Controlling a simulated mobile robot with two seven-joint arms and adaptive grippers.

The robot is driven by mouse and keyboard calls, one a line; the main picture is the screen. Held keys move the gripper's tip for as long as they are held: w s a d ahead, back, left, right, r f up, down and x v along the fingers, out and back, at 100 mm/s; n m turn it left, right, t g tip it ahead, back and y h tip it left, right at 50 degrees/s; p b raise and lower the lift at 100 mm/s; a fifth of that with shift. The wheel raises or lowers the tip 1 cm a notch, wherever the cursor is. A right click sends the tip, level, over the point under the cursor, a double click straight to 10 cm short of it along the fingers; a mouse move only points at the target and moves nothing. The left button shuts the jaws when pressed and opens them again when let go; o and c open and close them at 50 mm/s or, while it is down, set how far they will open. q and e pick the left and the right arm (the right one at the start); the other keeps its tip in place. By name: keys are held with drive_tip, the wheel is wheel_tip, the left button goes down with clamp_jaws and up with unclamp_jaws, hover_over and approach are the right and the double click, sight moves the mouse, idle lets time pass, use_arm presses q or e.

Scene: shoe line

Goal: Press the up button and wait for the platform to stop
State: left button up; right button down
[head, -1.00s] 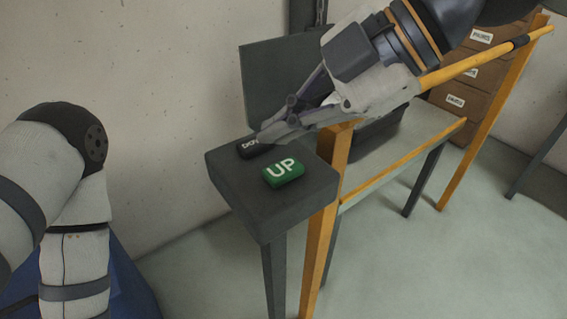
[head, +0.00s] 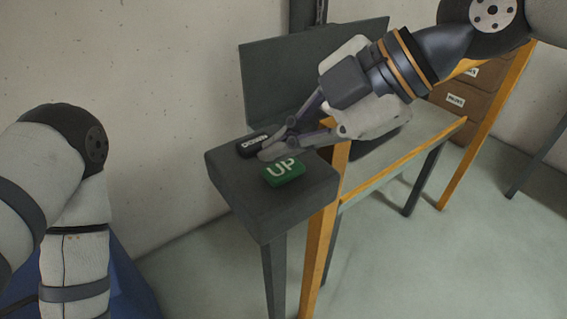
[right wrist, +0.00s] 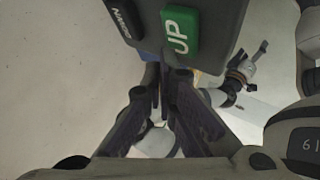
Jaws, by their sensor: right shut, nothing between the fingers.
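The green UP button (head: 283,171) sits on a dark grey stand (head: 272,210) in the head view. The black DOWN button (head: 252,145) is behind it to the left. My right gripper (head: 266,154) is shut and empty. Its fingertips appear between the two buttons, close to the back edge of the UP button; I cannot tell whether they touch it. In the right wrist view the UP button (right wrist: 181,30) shows just beyond the fingertips (right wrist: 160,62), with the DOWN button (right wrist: 126,20) to its left. My left arm shows at the left of the head view, but its gripper does not.
A dark upright panel (head: 300,75) stands behind the button stand. A yellow-framed table (head: 400,165) is to the right, with brown labelled boxes (head: 456,100) behind it. The floor (head: 420,270) in front is clear.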

drive_tip(key=shift+f, duration=0.1)
idle(0.7)
drive_tip(key=shift+f, duration=0.35)
